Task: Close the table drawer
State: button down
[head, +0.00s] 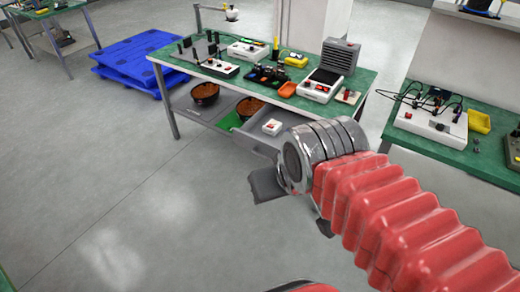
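The table (352,100) has a green top and stands at the upper middle of the head view. Its grey drawer (252,141) is pulled out under the right part of the top. A small white item with red on it (272,127) appears to lie in the drawer. My gripper (292,208) is in front of the drawer in the picture, lower and nearer to me, with no visible contact. One dark finger part shows at the left of my wrist and another dark part below it. My wrist and red arm hide the drawer's right end and much of the gripper, so its opening is unclear.
Two brown bowls (205,93) (250,106) stand under the tabletop, left of the drawer. Devices and small trays crowd the top. Another green table (455,155) stands at the right. Blue pallets (135,62) lie behind at the left. The grey floor (110,200) at the left is clear.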

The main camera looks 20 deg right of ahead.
aim_at(250, 136)
jog(key=u, duration=0.95)
jog(key=i, duration=1.75)
jog(key=z, duration=1.05)
